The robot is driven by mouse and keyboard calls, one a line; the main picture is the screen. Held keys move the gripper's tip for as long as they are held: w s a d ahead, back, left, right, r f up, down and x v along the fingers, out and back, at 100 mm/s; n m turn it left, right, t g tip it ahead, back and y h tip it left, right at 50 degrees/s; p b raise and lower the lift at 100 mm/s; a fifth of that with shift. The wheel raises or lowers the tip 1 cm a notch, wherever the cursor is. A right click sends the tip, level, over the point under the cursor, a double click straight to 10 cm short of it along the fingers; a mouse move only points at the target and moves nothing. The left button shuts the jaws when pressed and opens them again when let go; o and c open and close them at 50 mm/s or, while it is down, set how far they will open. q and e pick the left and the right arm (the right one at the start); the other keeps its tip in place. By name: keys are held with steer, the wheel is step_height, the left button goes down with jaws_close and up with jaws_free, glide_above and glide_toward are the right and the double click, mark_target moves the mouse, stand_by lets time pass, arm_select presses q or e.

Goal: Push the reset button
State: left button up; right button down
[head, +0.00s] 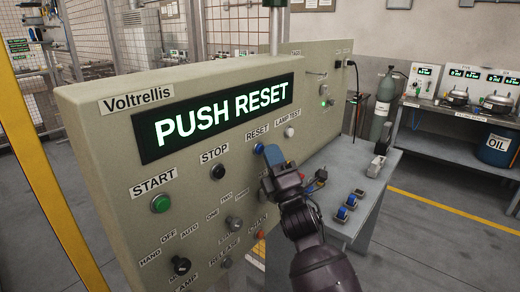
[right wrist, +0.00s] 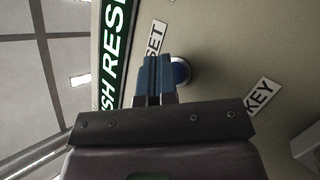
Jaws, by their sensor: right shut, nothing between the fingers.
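The grey-beige control panel (head: 95,130) has a lit display (head: 215,115) reading "PUSH RESET". The blue reset button (head: 259,148) sits under the RESET label (head: 256,132), mostly clear just left of my right fingertips. My right gripper (head: 272,156) has blue fingers, shut and empty, directed at the panel by the button. In the right wrist view the fingers (right wrist: 152,72) overlap the left side of the round blue button (right wrist: 181,72), which has a pale collar. I cannot tell whether the fingertips touch it. My left gripper is out of view.
The black stop button (head: 217,171), green start button (head: 161,203) and white lamp test button (head: 289,132) are nearby. Knobs fill the lower panel. A grey side table (head: 375,205) stands right of the panel. Open floor lies farther right.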

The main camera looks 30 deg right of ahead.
steer(key=shift+w, duration=0.1)
stand_by(0.3)
steer(key=shift+s+d, duration=0.3)
steer(key=shift+s, duration=0.65)
steer(key=s, duration=0.1)
steer(key=s+d+p, duration=0.1)
steer(key=s, duration=0.1)
steer(key=s+d, duration=0.1)
steer(key=s, duration=0.1)
steer(key=shift+s+d+p, duration=0.15)
steer(key=shift+s+p, duration=0.1)
steer(key=shift+p, duration=0.1)
